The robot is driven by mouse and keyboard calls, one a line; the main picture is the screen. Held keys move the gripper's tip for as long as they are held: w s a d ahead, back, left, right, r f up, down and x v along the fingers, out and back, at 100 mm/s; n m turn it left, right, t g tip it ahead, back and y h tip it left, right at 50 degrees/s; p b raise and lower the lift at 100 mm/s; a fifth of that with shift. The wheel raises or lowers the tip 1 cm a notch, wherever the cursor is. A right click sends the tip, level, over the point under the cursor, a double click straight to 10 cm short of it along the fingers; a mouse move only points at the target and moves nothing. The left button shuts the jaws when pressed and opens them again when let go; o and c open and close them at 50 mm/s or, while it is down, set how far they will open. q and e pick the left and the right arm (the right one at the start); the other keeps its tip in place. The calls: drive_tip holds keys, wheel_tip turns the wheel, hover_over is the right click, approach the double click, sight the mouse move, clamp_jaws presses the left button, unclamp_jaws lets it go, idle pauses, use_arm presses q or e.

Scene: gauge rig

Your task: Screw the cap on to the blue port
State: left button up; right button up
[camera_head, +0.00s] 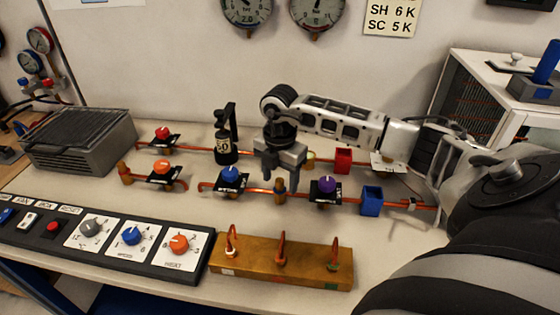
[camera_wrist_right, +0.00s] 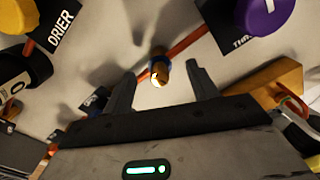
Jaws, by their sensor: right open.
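The blue port is a short brass fitting with a blue ring, seen in the right wrist view (camera_wrist_right: 159,66). In the head view a brass fitting (camera_head: 280,187) stands on the front copper line just below my right gripper (camera_head: 279,170). My right gripper is open, and in the wrist view its fingertips (camera_wrist_right: 161,72) lie on either side of the fitting with gaps. I cannot tell whether a separate cap sits on it. A small yellowish piece (camera_head: 310,159) near the back line is partly hidden and unclear. My left gripper is out of view.
A blue-knobbed valve (camera_head: 231,175) and a purple-knobbed valve (camera_head: 325,185) flank the fitting. A brass block (camera_head: 250,262) with copper hooks lies in front. A red box (camera_head: 343,160) and a blue box (camera_head: 371,201) stand to the right.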

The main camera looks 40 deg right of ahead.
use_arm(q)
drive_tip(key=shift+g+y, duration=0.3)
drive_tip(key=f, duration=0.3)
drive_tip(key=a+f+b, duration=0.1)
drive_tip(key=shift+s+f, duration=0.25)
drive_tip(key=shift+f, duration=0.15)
use_arm(e)
wheel_tip(320, 180, up, 16)
